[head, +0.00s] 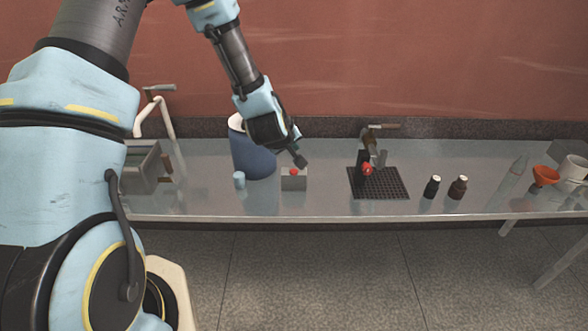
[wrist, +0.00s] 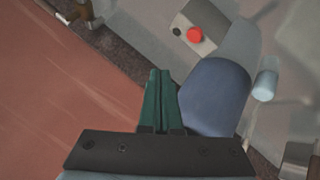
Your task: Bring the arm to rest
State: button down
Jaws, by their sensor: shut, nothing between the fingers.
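My arm reaches from the left across the head view, and my gripper (head: 300,160) hangs above the table, near a grey box with a red button (head: 293,182). In the wrist view my gripper (wrist: 160,78) shows two green fingers pressed together with nothing between them. The red button (wrist: 195,34) on its grey box shows beyond the fingertips, apart from them. The blue cylinder (wrist: 213,98) lies to the right of the fingers in that view. In the head view the blue cylinder (head: 252,155) stands just behind and left of the button box, partly hidden by my arm.
A small light-blue cup (head: 239,180) stands by the cylinder. A black grid with a tap (head: 390,185) is right of the box, then two dark bottles (head: 457,188), an orange funnel (head: 545,176) and a white cup (head: 574,168). A grey sink-like box (head: 142,167) is left. The wall is behind.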

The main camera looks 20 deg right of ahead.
jog(key=s+a+r+m+g+y, duration=0.15)
jog(key=a+r, duration=0.25)
jog(key=a, duration=0.5)
jog(key=s+a+r+g+y, duration=0.1)
jog(key=a+r+y, duration=0.15)
jog(key=a, duration=0.75)
jog(key=s+a+r+g+y, duration=0.1)
jog(key=a+r, duration=0.4)
jog(key=a, duration=0.4)
jog(key=s+a+r+g+y, duration=0.1)
jog(key=s+a+r, duration=0.1)
jog(key=s+a, duration=0.4)
jog(key=shift+s+a+r+g+p, duration=0.25)
jog(key=shift+a+g+p, duration=0.15)
jog(key=shift+a, duration=0.65)
